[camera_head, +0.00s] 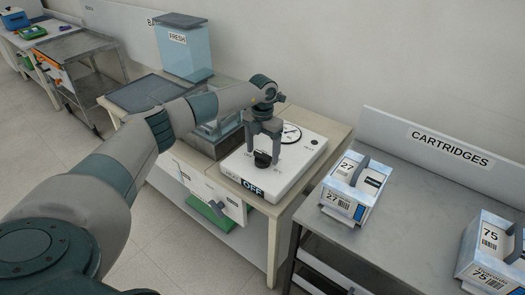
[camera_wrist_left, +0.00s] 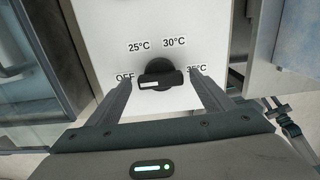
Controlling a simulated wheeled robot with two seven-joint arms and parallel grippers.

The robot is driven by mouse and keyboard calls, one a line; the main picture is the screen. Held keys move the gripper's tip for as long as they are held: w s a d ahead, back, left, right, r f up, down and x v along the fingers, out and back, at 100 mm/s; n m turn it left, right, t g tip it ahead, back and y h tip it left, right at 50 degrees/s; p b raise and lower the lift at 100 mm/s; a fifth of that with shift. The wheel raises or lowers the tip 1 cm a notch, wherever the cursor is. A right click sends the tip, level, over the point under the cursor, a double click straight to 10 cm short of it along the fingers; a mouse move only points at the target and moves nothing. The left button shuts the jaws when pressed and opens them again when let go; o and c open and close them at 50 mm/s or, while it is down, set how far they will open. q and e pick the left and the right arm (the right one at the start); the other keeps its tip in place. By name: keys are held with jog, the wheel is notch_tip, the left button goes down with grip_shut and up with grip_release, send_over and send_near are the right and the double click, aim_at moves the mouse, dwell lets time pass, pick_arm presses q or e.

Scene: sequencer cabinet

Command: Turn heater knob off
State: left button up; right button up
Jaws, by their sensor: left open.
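The heater (camera_head: 285,165) is a white box on the wooden bench, with a round dial on top and a dark display on its front that reads OFF. Its black knob (camera_head: 262,160) sits on the top face; in the left wrist view the knob (camera_wrist_left: 160,75) has a white mark pointing left, toward the OFF label, with 25°C, 30°C and 35°C around it. My left gripper (camera_head: 264,146) is above the knob, pointing down. In the left wrist view its open fingers (camera_wrist_left: 162,92) are on either side of the knob. My right gripper is not in view.
A clear blue box labelled FRESH (camera_head: 185,50) stands behind left of the heater. A grey table (camera_head: 420,220) at right holds cartridges 27 (camera_head: 352,187) and 75 (camera_head: 492,250). A metal cart (camera_head: 75,75) stands far left, with open floor in front.

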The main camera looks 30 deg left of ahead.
aim_at(262, 154)
pick_arm(q)
jog(key=shift+r, duration=0.5)
notch_tip(262, 154, up, 5)
jog(key=shift+b, duration=0.65)
notch_tip(262, 154, up, 12)
jog(key=b, duration=0.1)
jog(key=shift+f+b, duration=0.25)
jog(key=shift+b, duration=0.15)
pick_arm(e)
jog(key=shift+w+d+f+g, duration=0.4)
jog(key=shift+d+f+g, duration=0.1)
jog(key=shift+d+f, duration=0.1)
pick_arm(q)
jog(key=shift+s+f, duration=0.1)
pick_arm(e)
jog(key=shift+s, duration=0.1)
